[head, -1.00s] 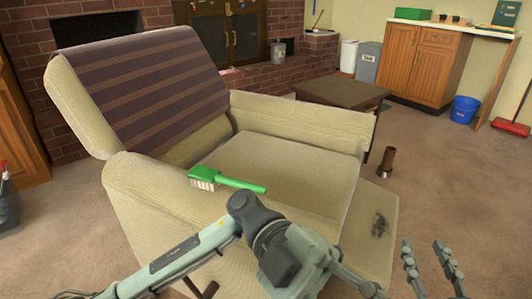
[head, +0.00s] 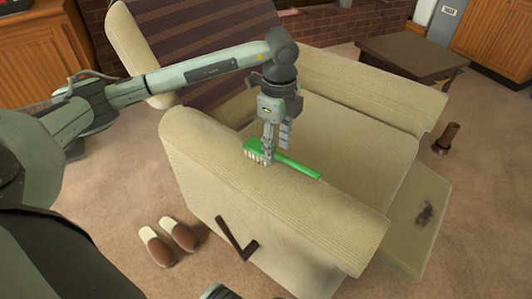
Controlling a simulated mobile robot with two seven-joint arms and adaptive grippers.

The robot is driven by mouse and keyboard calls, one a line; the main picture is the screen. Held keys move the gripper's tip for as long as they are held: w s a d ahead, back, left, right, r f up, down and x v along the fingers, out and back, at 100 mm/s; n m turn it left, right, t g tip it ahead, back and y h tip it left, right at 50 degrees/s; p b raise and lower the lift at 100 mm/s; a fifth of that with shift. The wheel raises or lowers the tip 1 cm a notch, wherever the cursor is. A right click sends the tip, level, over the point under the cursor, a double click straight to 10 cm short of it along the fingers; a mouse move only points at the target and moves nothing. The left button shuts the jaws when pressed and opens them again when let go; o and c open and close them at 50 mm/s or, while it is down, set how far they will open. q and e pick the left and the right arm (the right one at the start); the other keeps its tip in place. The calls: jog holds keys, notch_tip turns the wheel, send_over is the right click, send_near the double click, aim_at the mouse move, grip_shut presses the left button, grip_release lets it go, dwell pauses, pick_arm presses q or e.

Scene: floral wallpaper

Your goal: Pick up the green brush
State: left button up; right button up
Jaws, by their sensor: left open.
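The green brush (head: 297,169) lies on the top of the beige armchair's near armrest (head: 220,145). Its pale bristles are toward the left and its handle points to the lower right. My left gripper (head: 273,158) points down from above at the head end of the brush. Its fingers are open and cover part of the brush near where head and handle meet. I cannot tell whether they touch it.
The armchair (head: 335,150) has a striped dark cover on its backrest and a brown lever on its side. Slippers (head: 158,246) lie on the carpet at the lower left. A low dark table (head: 412,58) and a brown cylinder (head: 447,137) stand at the right.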

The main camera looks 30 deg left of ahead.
aim_at(276, 152)
pick_arm(q)
notch_tip(276, 152, down, 3)
jog(key=shift+a+f, duration=0.15)
jog(key=shift+c, duration=0.3)
jog(key=c, duration=0.9)
jog(key=shift+w+r, duration=0.1)
jog(key=shift+r, duration=0.55)
notch_tip(276, 152, up, 2)
jog(key=shift+r, duration=0.25)
jog(key=s+r, duration=0.2)
jog(key=s, duration=0.2)
jog(key=s+a+r, duration=0.1)
jog(key=s+r, duration=0.4)
jog(key=s, duration=0.2)
jog(key=shift+s+a+r, duration=0.15)
jog(key=shift+s+a, duration=0.05)
jog(key=shift+s, duration=0.15)
